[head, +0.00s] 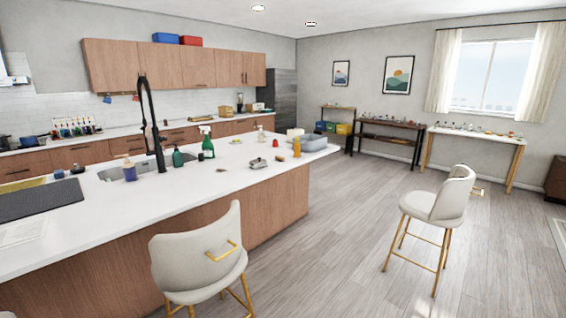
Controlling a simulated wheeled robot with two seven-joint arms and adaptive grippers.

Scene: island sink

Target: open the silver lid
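A small silver object that looks like a low lidded dish (258,163) sits on the white island top, towards its right end. Its silver lid appears to be down, but it is too small to tell for sure. Neither of my grippers is in view, and nothing is touching the dish.
The white island (140,213) has a sink with a tall black faucet (152,120). Green bottles (208,146), an orange bottle (297,147) and a grey tub (313,143) stand on it. White chairs (198,258) and (438,205) stand on open wooden floor.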

